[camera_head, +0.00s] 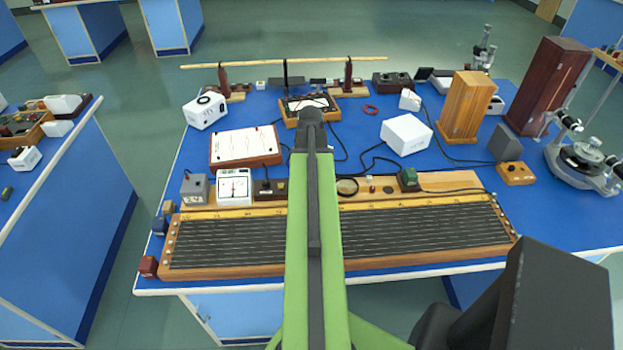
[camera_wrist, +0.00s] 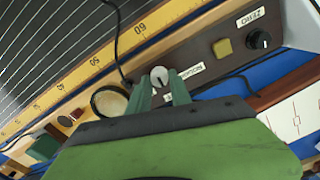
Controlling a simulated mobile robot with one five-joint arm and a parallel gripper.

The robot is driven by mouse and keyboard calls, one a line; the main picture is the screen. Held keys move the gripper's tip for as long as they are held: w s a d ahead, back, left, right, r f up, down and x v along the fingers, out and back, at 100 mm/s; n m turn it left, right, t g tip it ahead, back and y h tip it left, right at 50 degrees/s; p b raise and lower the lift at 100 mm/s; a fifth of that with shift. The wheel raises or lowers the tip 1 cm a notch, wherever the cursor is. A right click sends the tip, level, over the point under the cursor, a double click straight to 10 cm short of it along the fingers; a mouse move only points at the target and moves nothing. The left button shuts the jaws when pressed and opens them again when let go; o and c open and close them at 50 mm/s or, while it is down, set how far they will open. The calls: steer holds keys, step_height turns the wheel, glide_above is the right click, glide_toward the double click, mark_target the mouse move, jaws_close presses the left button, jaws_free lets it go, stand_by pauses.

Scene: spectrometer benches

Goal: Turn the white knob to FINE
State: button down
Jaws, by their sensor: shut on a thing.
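The white knob (camera_wrist: 159,73) shows in the wrist view, on the face of a brown panel (camera_wrist: 212,62). My gripper (camera_wrist: 160,84) has its two green fingers on either side of the knob, shut on it. A white label with dark lettering lies just right of the knob, seen at a slant, and I cannot read it surely. Another label below is partly hidden by a finger. Which mark the knob points to is too small to tell. In the head view my arm covers the knob and the fingers.
A black knob (camera_wrist: 259,39) labelled ZERO and a yellowish square button (camera_wrist: 222,48) share the panel. A white box (camera_head: 406,134) and a white meter (camera_head: 235,187) stand nearby.

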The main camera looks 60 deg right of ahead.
steer(key=m, duration=0.5)
steer(key=shift+a+m, duration=0.15)
steer(key=shift+m, duration=0.15)
steer(key=m, duration=0.5)
steer(key=shift+m, duration=0.3)
steer(key=c, duration=1.2)
jaws_free()
steer(key=shift+o, duration=0.2)
steer(key=shift+r, duration=0.1)
